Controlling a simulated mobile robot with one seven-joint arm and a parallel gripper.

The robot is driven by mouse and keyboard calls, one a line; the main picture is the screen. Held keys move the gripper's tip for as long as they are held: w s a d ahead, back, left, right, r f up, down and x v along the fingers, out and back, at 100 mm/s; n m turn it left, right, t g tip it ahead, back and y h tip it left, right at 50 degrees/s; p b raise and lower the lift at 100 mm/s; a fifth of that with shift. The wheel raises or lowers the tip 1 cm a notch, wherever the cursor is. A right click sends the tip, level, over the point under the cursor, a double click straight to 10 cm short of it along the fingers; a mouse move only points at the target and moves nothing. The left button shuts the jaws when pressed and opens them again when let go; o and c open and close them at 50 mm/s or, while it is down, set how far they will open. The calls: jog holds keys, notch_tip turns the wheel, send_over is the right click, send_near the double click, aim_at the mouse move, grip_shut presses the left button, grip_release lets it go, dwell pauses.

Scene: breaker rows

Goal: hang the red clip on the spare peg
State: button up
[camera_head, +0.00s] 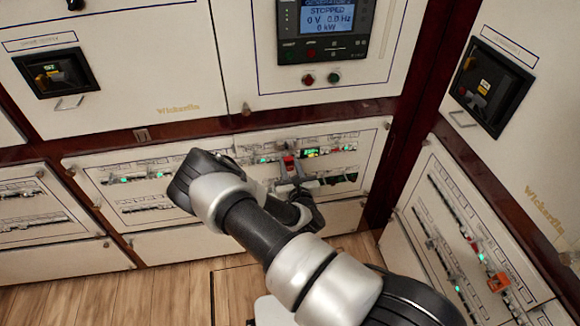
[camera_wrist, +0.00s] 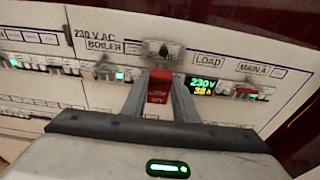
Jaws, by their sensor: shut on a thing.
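My gripper (camera_head: 290,174) is at the middle lower breaker panel. The red clip also shows in the head view (camera_head: 289,160). Just above it in the wrist view is a small pale plate with a dark knob (camera_wrist: 163,49); I cannot tell whether this is the spare peg, or whether the clip touches the panel.
A label "230 V AC BOILER" (camera_wrist: 103,42) is at left, a lit meter (camera_wrist: 203,87) and a red part (camera_wrist: 246,91) under "MAIN A" at right. In the head view an orange-red part (camera_head: 498,282) is on the right panel. The wooden floor (camera_head: 170,285) looks clear.

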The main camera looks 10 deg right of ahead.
jog(key=shift+w, duration=1.5)
jog(key=o, duration=1.1)
jog(key=s+r, duration=0.1)
jog(key=s, duration=0.4)
jog(key=s+p, duration=0.1)
jog(key=s, duration=0.5)
jog(key=s+r+p, duration=0.1)
jog(key=s, duration=0.5)
jog(key=shift+s+r, duration=0.1)
jog(key=shift+r, duration=0.25)
